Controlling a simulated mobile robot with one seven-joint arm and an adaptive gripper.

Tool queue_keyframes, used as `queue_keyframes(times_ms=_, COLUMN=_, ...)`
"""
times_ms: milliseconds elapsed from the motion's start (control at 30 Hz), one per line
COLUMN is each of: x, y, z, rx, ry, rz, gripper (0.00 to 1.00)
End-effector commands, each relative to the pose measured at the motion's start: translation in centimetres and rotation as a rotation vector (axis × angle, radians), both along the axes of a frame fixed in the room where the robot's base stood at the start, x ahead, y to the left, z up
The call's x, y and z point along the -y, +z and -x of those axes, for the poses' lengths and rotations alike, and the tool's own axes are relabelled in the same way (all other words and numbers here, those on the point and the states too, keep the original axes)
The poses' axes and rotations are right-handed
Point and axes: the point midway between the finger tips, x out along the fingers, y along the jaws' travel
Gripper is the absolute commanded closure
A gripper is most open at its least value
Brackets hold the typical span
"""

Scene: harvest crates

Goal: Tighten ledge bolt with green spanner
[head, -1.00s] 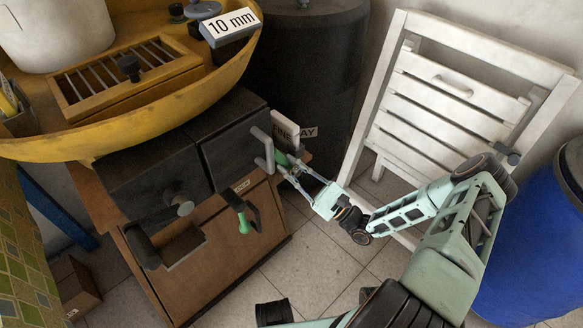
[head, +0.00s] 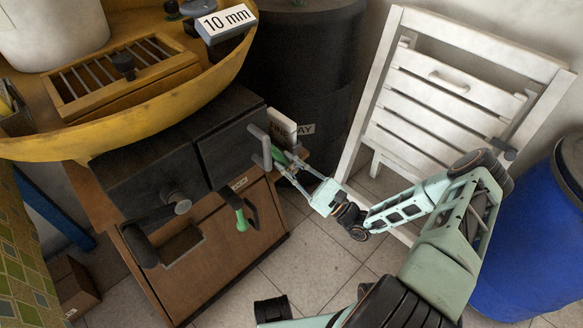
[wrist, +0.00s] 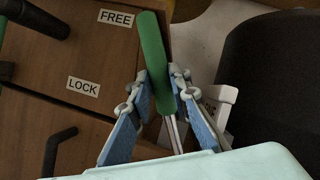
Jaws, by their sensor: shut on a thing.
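My gripper (head: 290,163) is at the right front corner of the dark box on the wooden cabinet. It is shut on a green-handled tool (wrist: 152,55), which I take for the green spanner. In the wrist view the green handle stands between the two blue-grey fingers and points away from the palm. A thin metal part (wrist: 174,132) runs back toward the palm. In the head view only a bit of green shows, beside a grey bracket (head: 258,149). I cannot make out the ledge bolt.
Another green handle (head: 241,220) hangs on the cabinet front (head: 218,250). FREE (wrist: 116,18) and LOCK (wrist: 83,87) labels show in the wrist view. A yellow tray (head: 150,123) with a 10 mm sign (head: 226,21), a dark drum (head: 318,60), a white chair (head: 450,75) and a blue barrel (head: 525,235) stand around.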

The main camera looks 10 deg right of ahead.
Motion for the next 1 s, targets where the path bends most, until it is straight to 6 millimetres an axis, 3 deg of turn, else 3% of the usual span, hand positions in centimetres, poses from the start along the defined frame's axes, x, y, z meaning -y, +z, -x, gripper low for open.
queue_keyframes(times_ms=1000, x=1.5, y=0.9, z=-1.1, rx=-0.098, ry=-0.001, rz=-0.138, gripper=1.0)
